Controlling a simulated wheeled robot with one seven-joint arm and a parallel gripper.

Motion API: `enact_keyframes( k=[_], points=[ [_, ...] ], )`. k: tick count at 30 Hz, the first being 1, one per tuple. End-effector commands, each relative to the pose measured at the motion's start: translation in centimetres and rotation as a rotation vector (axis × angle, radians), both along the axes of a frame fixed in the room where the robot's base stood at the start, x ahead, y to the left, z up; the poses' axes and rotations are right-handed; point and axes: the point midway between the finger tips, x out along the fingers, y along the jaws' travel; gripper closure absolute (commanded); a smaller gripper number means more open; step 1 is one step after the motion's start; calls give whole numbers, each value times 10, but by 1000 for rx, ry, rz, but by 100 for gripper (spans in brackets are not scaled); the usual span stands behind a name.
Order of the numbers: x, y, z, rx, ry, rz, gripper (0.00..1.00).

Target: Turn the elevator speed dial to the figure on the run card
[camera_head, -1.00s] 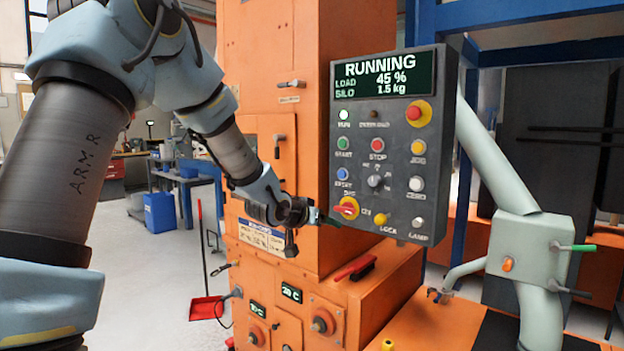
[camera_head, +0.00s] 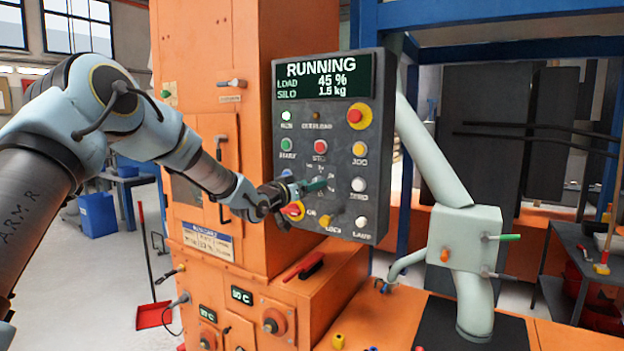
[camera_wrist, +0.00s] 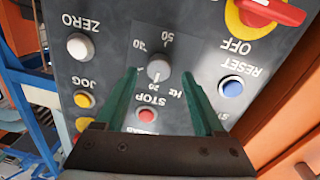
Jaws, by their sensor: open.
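The speed dial (camera_wrist: 158,68), a round grey knob, sits on the dark control panel (camera_head: 325,228). In the wrist view it appears upside down, with figures including 40 and 50 and the letters Hz around it. Its pale mark is too small to read against the scale. My gripper (camera_wrist: 160,76) is open, its green fingers on either side of the dial with visible gaps. In the head view my gripper (camera_head: 317,184) covers the dial. A printed plate (camera_head: 208,241) is on the orange housing; I cannot read it or tell whether it is the run card.
The screen (camera_head: 322,78) reads RUNNING, load 45 %. Close around the dial are the red STOP button (camera_wrist: 147,115), blue RESET button (camera_wrist: 232,88) and white ZERO button (camera_wrist: 80,47). A red and yellow OFF switch (camera_wrist: 265,12) stands out at the panel's edge.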

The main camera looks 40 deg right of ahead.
Motion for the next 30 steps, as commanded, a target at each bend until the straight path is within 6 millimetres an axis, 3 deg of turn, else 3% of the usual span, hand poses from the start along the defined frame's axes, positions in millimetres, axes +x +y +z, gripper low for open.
enact_keyframes(
  k=[6, 14, 30],
  points=[
    [3, -16, 0, 1, 0, 0, 30],
    [3, -17, -1, 1, -1, 1, 30],
    [4, -16, 0, 1, -1, 1, 88]
  ],
)
